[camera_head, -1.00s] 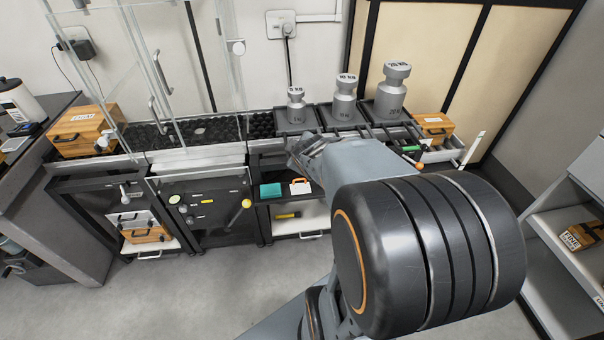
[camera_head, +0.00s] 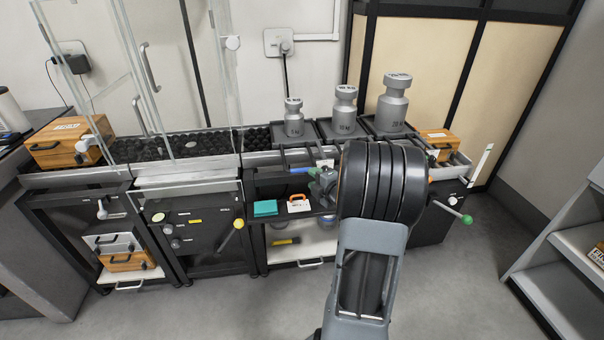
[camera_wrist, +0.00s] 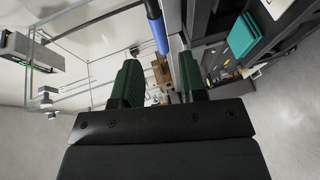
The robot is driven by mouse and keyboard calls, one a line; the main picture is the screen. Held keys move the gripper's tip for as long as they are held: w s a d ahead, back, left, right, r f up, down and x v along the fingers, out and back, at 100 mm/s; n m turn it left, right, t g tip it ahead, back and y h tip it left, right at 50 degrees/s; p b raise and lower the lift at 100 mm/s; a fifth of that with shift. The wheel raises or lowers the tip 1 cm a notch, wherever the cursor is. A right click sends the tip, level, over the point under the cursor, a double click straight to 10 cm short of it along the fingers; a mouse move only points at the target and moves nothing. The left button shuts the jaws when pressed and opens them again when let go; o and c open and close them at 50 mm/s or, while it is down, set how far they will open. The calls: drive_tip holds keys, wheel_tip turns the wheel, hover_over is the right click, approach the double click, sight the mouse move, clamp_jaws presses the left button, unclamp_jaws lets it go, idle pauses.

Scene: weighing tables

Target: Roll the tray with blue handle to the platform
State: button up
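The blue handle (camera_head: 298,170) sticks out at the table's front edge, below the leftmost grey tray (camera_head: 281,139), which carries the smallest weight (camera_head: 293,118). The handle also shows in the wrist view (camera_wrist: 157,30), ahead of the gap between my fingertips. My gripper (camera_head: 318,186) is just right of the handle in the head view. In the wrist view my gripper (camera_wrist: 160,60) is open, its green fingers apart with nothing gripped. The platform of black balls (camera_head: 190,146) lies left of the tray, inside glass panels. My arm hides part of the right trays' fronts.
Two larger weights, a middle one (camera_head: 344,112) and a big one (camera_head: 393,105), stand to the right. A wooden box (camera_head: 438,140) is at the right end. A yellow-knobbed lever (camera_head: 237,225) and a green-knobbed lever (camera_head: 466,219) jut out in front. The floor in front is clear.

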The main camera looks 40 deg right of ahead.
sight(303, 171)
drive_tip(key=w, duration=0.2)
drive_tip(key=w+f, duration=0.1)
drive_tip(key=w, duration=0.4)
drive_tip(key=shift+w+d+f+b, duration=0.2)
drive_tip(key=shift+w+f+b, duration=0.05)
drive_tip(key=shift+w+b, duration=0.15)
drive_tip(key=shift+s, duration=0.1)
clamp_jaws()
